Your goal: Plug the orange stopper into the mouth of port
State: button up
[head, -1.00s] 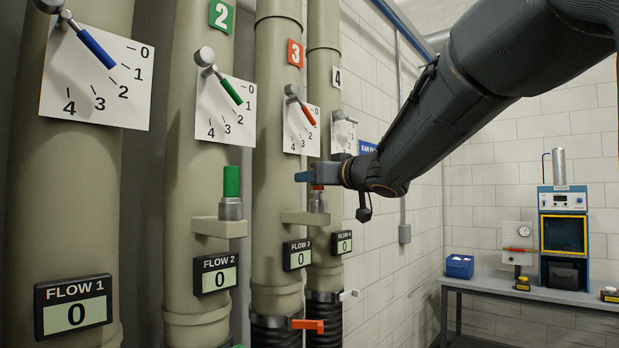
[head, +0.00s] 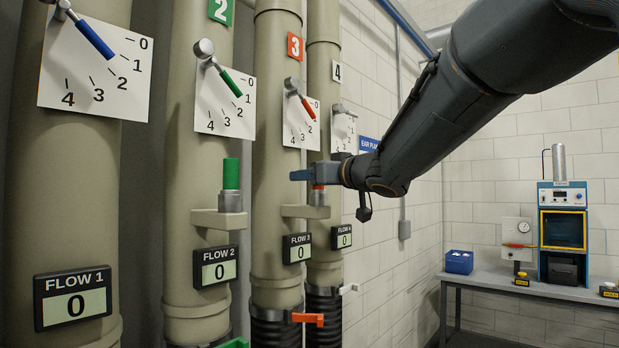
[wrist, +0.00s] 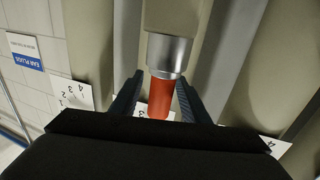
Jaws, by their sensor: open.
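The orange stopper (wrist: 161,98) stands upright in the metal mouth of the port (wrist: 167,56) on pipe 3; how far it is seated I cannot tell. The wrist view shows this upside down. My gripper (wrist: 160,80) is open, with one blue finger on each side of the stopper and a small gap visible. In the head view my gripper (head: 302,174) covers the stopper's upper part. Only a red-orange band of the stopper (head: 318,187) shows, above the metal port (head: 319,198).
A green stopper (head: 231,174) stands in the port of pipe 2, left of my gripper. Dial levers, a red valve handle (head: 308,319) and FLOW displays reading 0 are on the pipes. A bench (head: 530,290) with equipment stands at the back right.

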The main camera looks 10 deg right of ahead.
jog(key=b+v, duration=0.1)
jog(key=v, duration=0.7)
dwell(0.5)
